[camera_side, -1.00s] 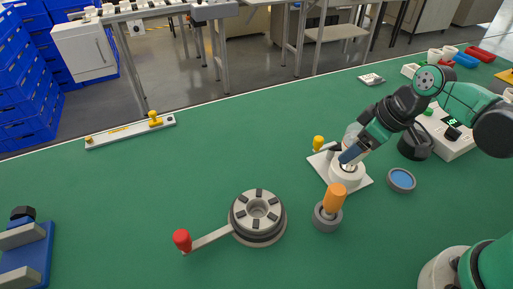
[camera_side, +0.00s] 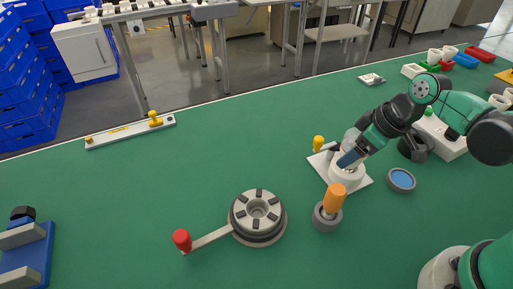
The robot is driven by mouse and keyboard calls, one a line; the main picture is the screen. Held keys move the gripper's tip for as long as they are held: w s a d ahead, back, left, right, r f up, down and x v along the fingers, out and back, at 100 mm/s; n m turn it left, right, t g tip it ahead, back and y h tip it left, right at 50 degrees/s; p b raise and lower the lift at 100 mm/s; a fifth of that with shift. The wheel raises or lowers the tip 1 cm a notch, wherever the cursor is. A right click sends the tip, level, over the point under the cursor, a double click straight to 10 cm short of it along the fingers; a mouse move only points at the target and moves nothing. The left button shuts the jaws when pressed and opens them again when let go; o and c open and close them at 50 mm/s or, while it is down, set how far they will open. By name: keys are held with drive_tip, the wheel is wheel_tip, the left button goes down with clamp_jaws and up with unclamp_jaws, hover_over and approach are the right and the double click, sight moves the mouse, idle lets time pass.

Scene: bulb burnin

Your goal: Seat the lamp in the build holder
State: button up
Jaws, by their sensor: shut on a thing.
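A white round holder (camera_side: 346,176) stands on a white square plate (camera_side: 364,181) right of the middle of the table, with a yellow knob (camera_side: 318,143) at its back left. I take it to be the build holder. My gripper (camera_side: 347,160) is at the top of this holder, tilted down to the left, and is shut on the lamp. The lamp's pale, clear glass (camera_side: 352,136) shows just behind the gripper. Its lower end is hidden by the jaws and the holder, so I cannot tell how deep it sits.
An orange-handled tool in a grey ring (camera_side: 327,219) stands close in front of the holder. A grey round chuck (camera_side: 257,216) with a red-knobbed lever is to the left. A blue-topped disc (camera_side: 401,180) lies to the right. The green table's (camera_side: 150,190) left-middle is mostly clear.

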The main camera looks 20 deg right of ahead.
drive_tip(key=shift+f, duration=0.2)
drive_tip(key=o, duration=1.3)
drive_tip(key=shift+c, duration=0.2)
drive_tip(key=shift+v, duration=2.8)
drive_tip(key=shift+r, duration=0.1)
drive_tip(key=r+m, duration=0.1)
drive_tip(key=r+m+t+h, duration=0.1)
drive_tip(key=shift+d+m+t, duration=0.1)
drive_tip(key=shift+m+t, duration=0.2)
drive_tip(key=shift+m, duration=0.1)
drive_tip(key=shift+d+r+m+t+h, duration=0.15)
drive_tip(key=shift+r+m+t+h, duration=0.35)
drive_tip(key=shift+r+m+t, duration=0.45)
